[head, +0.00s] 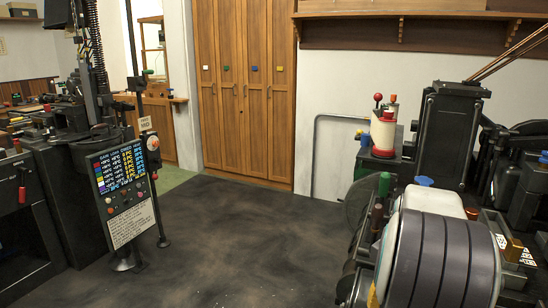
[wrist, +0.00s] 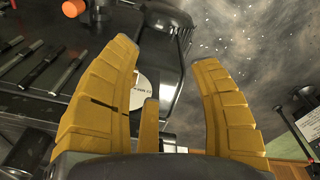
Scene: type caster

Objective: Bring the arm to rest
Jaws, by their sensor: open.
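My gripper (wrist: 165,54) shows in the wrist view as two curved, ribbed yellow fingers spread wide apart. Nothing is held between them. Past the fingers are a dark machine or bench (wrist: 60,60) on the left and a dark, speckled floor (wrist: 250,40) on the right. A bent metal rod and a pale round label show beyond the gap, and I cannot tell how far they are from the fingers. I cannot make out my arm or gripper in the head view.
In the head view, a control panel (head: 122,183) stands at left and a machine with a large grey drum (head: 440,262) at right. Wooden cupboard doors (head: 243,100) line the back wall. Dark floor (head: 240,245) lies open between. The wrist view shows several dark rods (wrist: 48,68) at left.

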